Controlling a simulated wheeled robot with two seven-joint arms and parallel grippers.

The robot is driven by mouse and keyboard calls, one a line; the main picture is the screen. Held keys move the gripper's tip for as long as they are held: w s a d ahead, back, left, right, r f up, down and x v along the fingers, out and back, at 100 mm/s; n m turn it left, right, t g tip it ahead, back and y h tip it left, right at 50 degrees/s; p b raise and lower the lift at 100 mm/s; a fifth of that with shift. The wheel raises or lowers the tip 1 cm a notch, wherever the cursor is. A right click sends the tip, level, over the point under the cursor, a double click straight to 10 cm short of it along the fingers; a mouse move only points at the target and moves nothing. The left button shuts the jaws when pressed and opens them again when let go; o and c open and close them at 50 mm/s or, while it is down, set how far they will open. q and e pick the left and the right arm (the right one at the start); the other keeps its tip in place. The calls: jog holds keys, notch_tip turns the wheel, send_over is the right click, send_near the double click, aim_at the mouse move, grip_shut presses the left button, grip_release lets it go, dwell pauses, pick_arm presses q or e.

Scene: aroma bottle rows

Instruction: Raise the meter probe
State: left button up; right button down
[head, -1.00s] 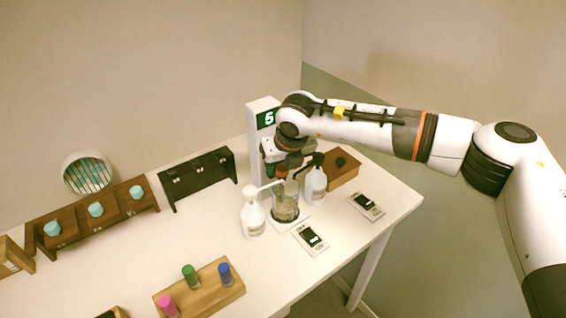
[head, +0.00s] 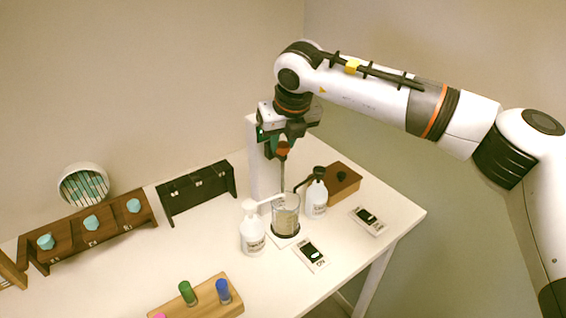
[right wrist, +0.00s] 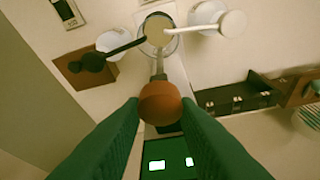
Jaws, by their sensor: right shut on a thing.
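The meter probe has a red-brown round head (head: 282,149) and a thin grey rod. My right gripper (head: 283,140) is shut on the head, high above the table, with the rod hanging about upright. The rod runs down toward a glass beaker (head: 286,222) of cloudy yellowish liquid. I cannot tell whether the tip is still inside the rim. In the right wrist view the probe head (right wrist: 160,102) sits between the green fingers, with the beaker (right wrist: 160,30) beyond it. My left gripper is not in view.
Two white pump bottles, one with a white pump (head: 253,235) and one with a black pump (head: 316,198), flank the beaker closely. A white post (head: 258,175) stands behind it. Two small meters (head: 312,255) (head: 369,220), a brown box (head: 342,182) and a vial rack (head: 210,300) are nearby.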

jog(key=shift+w+r, duration=0.1)
jog(key=shift+r, duration=0.3)
jog(key=c, duration=1.4)
grip_release()
jog(key=o, duration=0.3)
jog(key=shift+s+d+r, duration=0.1)
jog(key=shift+s+r, duration=0.1)
jog(key=shift+r, duration=0.2)
jog(key=b+v, duration=0.3)
jog(key=v, duration=0.8)
jog(key=shift+s, duration=0.15)
